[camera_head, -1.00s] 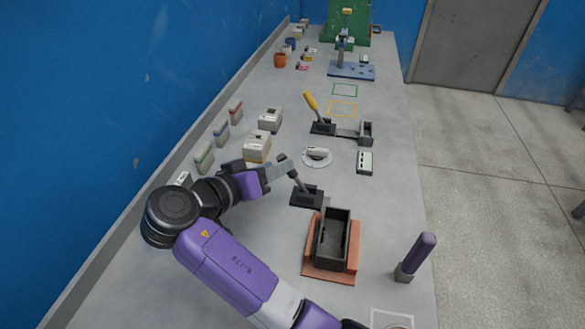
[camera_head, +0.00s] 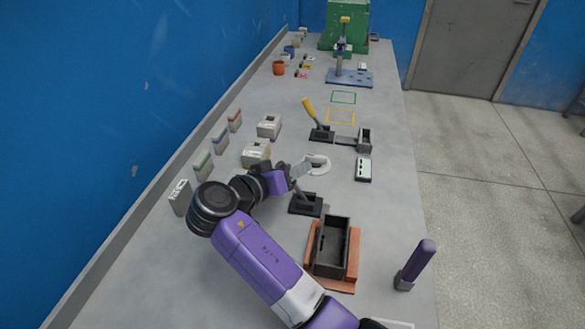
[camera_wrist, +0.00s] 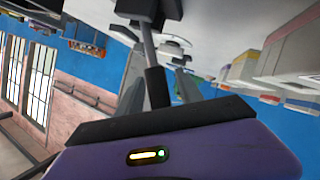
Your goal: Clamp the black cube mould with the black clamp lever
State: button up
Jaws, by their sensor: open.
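The black cube mould (camera_head: 332,248) is an open dark box standing between reddish-brown side pieces in the near part of the bench in the head view. The black clamp lever (camera_head: 299,194) rises from a black base (camera_head: 306,206) just behind the mould and leans to the left. My gripper (camera_head: 304,170) is at the upper end of this lever and partly hides it. In the wrist view the lever's black handle (camera_wrist: 157,86) stands between the two open fingers of my gripper (camera_wrist: 160,80). I cannot tell whether a finger touches it.
A yellow-handled clamp (camera_head: 311,108) with a small grey mould stands farther back. A white round item (camera_head: 317,163) lies just beyond my gripper. A purple-handled tool (camera_head: 420,261) stands right of the mould. Pale boxes (camera_head: 256,152) line the left side.

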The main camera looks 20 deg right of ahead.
grip_shut()
dwell(1.4)
